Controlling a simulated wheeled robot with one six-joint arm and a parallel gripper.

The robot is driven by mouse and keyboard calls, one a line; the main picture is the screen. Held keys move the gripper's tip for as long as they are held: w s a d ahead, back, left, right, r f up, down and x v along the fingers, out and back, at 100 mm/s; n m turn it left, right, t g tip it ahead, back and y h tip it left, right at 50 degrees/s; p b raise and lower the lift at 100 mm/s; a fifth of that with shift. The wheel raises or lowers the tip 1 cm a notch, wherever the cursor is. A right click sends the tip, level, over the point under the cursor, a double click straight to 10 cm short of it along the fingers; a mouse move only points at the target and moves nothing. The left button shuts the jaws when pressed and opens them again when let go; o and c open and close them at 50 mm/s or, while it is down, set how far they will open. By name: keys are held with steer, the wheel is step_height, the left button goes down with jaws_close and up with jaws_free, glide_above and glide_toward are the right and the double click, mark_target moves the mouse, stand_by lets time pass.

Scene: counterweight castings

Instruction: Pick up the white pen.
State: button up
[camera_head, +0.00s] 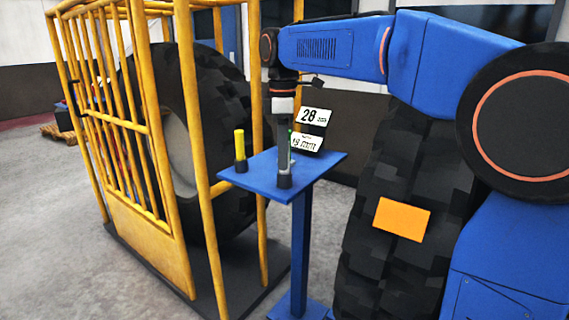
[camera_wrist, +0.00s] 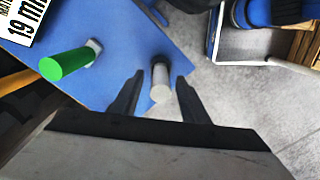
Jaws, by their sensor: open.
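The white pen (camera_wrist: 160,88) looks pale grey and stands upright in a holder on a blue table. In the wrist view it shows between the two dark fingers of my gripper (camera_wrist: 160,79), with a gap visible on each side. My gripper is open and empty. In the head view my gripper (camera_head: 283,122) points down over the table, and the white pen (camera_head: 285,160) stands below it in a dark round base. The exact height between the fingertips and the pen is hard to tell.
A green pen (camera_wrist: 65,63) stands left of the white one. A yellow pen (camera_head: 239,146) stands at the table's left edge. The small blue table (camera_head: 318,167) has number cards (camera_head: 307,142) at its back. A yellow cage (camera_head: 205,150) with a large tyre (camera_head: 222,110) is close on the left.

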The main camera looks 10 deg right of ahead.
steer(key=shift+f, duration=0.9)
steer(key=c, duration=0.9)
step_height(320, 180, up, 10)
steer(key=shift+f, duration=0.1)
steer(key=shift+d, duration=0.1)
